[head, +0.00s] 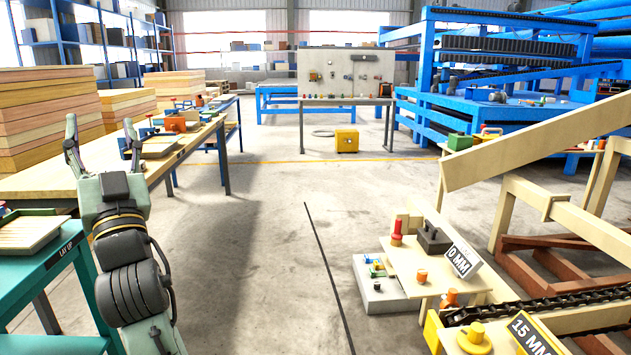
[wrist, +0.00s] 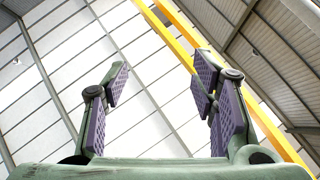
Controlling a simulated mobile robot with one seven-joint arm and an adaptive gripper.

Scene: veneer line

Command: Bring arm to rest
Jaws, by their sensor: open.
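My arm rises at the left of the head view, with my gripper (head: 99,142) at its upper end, pointing up in front of the wooden workbench. Its two fingers are spread apart with nothing between them. In the wrist view my gripper (wrist: 162,88) shows both purple-padded fingers wide apart, with only the roof and a yellow beam behind them. The arm's lower part is cut off by the bottom edge of the head view.
A teal table marked LAY UP (head: 62,262) stands close at the left, beside my arm. The wooden workbench (head: 50,183) is behind it. Wooden frames and a chain conveyor (head: 545,312) fill the right. The concrete floor (head: 265,235) between is mostly clear.

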